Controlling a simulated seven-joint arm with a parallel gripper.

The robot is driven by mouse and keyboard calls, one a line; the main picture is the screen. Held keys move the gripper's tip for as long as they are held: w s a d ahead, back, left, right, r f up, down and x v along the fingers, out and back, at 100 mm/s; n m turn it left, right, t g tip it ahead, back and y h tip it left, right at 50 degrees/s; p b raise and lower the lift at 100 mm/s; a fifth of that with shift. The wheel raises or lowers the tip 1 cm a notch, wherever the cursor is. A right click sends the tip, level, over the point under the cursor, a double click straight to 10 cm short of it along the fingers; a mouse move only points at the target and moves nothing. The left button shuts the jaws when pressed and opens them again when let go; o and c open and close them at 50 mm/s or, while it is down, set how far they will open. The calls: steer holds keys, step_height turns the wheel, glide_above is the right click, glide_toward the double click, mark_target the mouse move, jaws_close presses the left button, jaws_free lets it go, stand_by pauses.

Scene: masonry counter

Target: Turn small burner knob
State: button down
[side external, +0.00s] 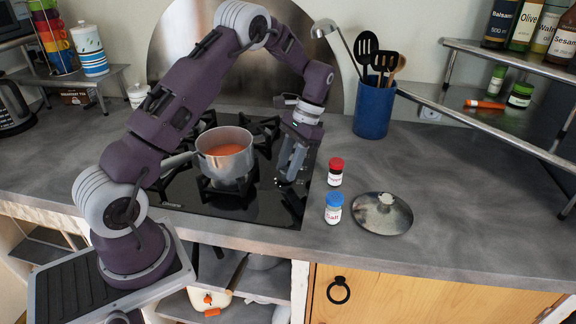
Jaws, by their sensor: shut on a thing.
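My gripper (287,180) points down at the right side of the black glass cooktop (240,206), with its fingertips low at the surface. It is shut on a knob there, which the fingers mostly hide. The knob's turn angle cannot be made out. A steel saucepan (226,172) with orange-red contents stands on a burner grate left of my gripper. Its handle points left, toward my arm.
A red-capped jar (335,172), a blue-capped salt jar (333,208) and a pot lid (382,213) stand close to the right of the cooktop. A blue utensil crock (374,110) is behind. The counter (470,200) farther right is clear.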

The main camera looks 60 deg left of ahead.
steer(key=c, duration=1)
jaws_free()
steer(key=shift+c, duration=0.2)
steer(key=v, duration=0.7)
